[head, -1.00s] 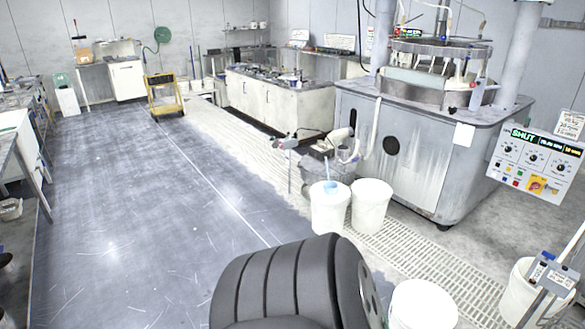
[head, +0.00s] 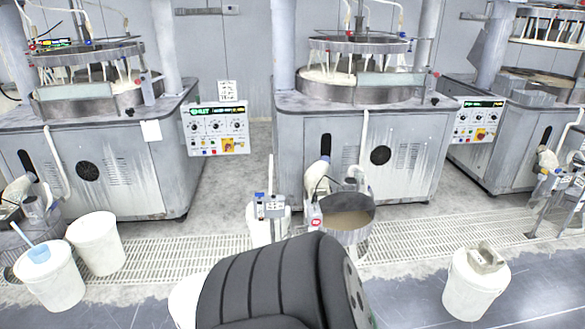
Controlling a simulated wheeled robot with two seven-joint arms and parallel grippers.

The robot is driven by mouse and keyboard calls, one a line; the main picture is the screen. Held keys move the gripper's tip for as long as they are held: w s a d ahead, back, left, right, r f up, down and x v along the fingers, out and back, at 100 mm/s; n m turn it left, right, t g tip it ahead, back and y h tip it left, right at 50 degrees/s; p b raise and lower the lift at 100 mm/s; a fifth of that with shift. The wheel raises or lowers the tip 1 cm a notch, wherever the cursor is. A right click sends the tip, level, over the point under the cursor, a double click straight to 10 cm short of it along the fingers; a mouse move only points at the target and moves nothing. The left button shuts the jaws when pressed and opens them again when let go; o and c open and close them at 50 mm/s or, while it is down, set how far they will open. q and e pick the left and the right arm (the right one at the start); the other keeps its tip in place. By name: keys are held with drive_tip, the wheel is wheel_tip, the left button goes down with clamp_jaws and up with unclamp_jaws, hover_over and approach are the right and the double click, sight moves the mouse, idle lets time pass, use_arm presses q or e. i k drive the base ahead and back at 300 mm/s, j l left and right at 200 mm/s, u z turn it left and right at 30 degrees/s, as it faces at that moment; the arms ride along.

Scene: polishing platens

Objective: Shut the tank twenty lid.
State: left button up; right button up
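A round steel tank (head: 347,222) stands in front of the middle polishing machine, just past my dark ribbed body part. Its top looks at least partly open, with tan slurry showing inside. A dark grey plate at its back right edge may be its lid, but I cannot tell its exact angle. No number twenty is readable on it. Another vessel stands at the far left edge, partly cut off. Neither of my grippers is in view.
A small post with a control box (head: 270,207) stands left of the tank. White buckets stand at the left (head: 50,277) and (head: 97,243), and another (head: 473,285) at the right has a metal piece on top. Polishing machines (head: 365,150) line the back. Floor grating (head: 420,240) runs in front of them.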

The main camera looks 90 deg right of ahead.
sight(349, 200)
drive_tip(key=z, duration=3.2)
drive_tip(key=i+u, duration=0.15)
drive_tip(key=i, duration=0.75)
